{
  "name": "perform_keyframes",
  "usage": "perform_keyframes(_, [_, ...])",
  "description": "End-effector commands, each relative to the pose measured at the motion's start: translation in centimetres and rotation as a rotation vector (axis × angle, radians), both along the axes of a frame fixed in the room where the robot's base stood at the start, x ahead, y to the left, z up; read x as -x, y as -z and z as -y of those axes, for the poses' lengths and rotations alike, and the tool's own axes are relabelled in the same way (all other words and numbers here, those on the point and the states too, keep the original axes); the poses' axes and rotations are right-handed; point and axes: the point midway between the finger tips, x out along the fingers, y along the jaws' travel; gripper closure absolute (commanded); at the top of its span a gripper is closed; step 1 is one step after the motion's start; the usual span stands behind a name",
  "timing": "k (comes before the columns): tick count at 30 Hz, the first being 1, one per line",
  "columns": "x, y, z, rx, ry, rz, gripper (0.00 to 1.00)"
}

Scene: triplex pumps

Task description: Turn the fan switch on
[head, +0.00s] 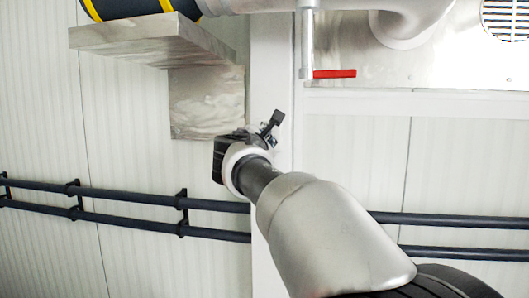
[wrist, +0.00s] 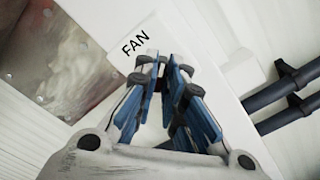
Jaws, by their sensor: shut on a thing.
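The fan switch's white plate (wrist: 122,57) with the black word FAN shows in the wrist view, just beyond my fingertips. My gripper (wrist: 162,64) reaches to the lower right part of this plate, its blue-padded fingers close together at the tips. It is shut on the switch, whose lever is mostly hidden between the fingertips, so its position cannot be told. In the head view my gripper (head: 270,131) is at the white wall post, partly hidden behind my wrist, and the switch cannot be made out there.
A metal bracket (head: 205,103) stands out from the wall left of my gripper. A pipe with a red-handled valve (head: 334,74) hangs above right. Two dark rails (head: 120,198) run along the white wall below. The wrist view shows the bracket plate (wrist: 70,50) and rails (wrist: 285,100).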

Motion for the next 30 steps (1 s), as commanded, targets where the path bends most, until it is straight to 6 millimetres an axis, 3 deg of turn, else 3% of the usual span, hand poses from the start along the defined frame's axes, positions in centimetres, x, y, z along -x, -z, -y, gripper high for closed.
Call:
perform_keyframes(15, [0.01, 0.35, 0.08, -0.447, -0.001, 0.088, 1.00])
perform_keyframes(30, [0.02, 0.24, 0.12, -0.643, 0.001, 0.126, 1.00])
